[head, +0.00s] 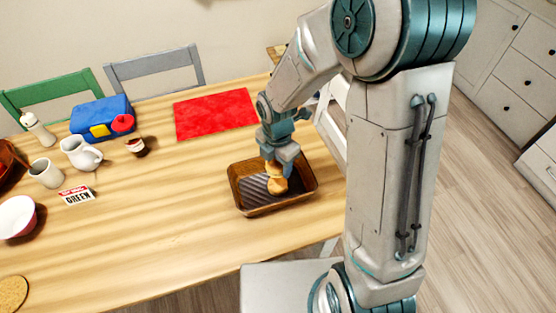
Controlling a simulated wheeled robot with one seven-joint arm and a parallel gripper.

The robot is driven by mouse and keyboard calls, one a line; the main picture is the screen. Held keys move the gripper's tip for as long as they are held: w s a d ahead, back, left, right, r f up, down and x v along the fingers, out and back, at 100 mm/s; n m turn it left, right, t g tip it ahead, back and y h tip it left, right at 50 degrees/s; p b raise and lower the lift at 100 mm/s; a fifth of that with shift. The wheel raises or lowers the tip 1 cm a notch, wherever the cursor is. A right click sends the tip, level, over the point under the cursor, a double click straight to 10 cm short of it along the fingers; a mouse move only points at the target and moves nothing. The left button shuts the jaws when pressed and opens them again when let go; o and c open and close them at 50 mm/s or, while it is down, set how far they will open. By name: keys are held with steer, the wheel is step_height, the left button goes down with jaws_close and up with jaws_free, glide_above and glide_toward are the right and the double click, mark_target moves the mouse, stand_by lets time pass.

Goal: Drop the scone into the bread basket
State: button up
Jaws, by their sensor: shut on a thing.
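The scone (277,185) is a small golden-brown bun in the head view. My gripper (278,174) points down and is shut on the scone. The bread basket (245,208) is a brown rectangular tray with low walls and a dark striped lining, near the table's right edge. The scone shows over the middle of the basket, inside its rim in the picture. I cannot tell whether the scone touches the lining. My gripper's fingers hide part of the scone's top.
A red placemat (215,113) lies behind the basket. A blue lunch box (101,118), a white jug (81,153), a cupcake (137,147) and a small sign (77,195) stand at the left. The wooden table (160,240) is clear left of the basket.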

steer(key=shift+f, duration=0.15)
steer(key=o, duration=1.1)
steer(key=shift+c, duration=0.2)
step_height(320, 180, up, 14)
steer(key=shift+f, duration=0.1)
steer(key=s+d+r+m+t, duration=0.1)
steer(key=s+d+m, duration=0.5)
steer(key=m, duration=0.7)
steer(key=s+d+r+m+t, duration=0.2)
steer(key=s+d+m, duration=0.4)
steer(key=m, duration=0.7)
steer(key=shift+v, duration=0.9)
